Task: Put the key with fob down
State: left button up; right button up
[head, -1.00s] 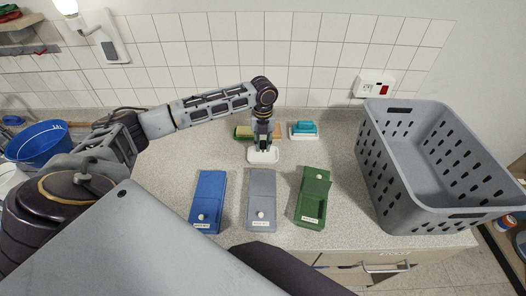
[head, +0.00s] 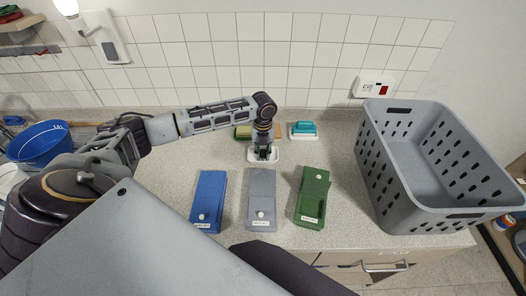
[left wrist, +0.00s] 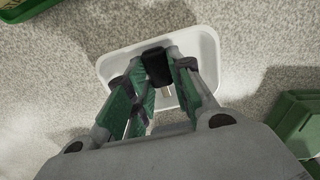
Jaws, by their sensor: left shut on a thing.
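My left gripper (head: 263,155) points down over a small white tray (head: 251,158) on the counter. In the left wrist view the gripper (left wrist: 158,80) is shut on the key with fob, whose black fob (left wrist: 157,66) shows between the fingers. A short metal part of the key shows below the fob. The fob is over the inside of the white tray (left wrist: 207,42); I cannot tell whether it touches the tray floor. In the head view the gripper hides the key. My right gripper is not in view.
Blue (head: 209,190), grey (head: 262,187) and green (head: 314,183) boxes lie in front of the tray. A teal-handled brush (head: 304,128) lies behind at right. A large grey basket (head: 393,190) stands at the right. A blue bucket (head: 38,146) is at far left.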

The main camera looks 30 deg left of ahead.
aim_at(263, 154)
pick_arm(q)
jog(key=o, duration=0.8)
jog(key=shift+r, duration=0.1)
notch_tip(263, 154, up, 12)
jog(key=b, duration=0.1)
dwell(0.3)
jog(key=shift+s, duration=0.1)
dwell(0.7)
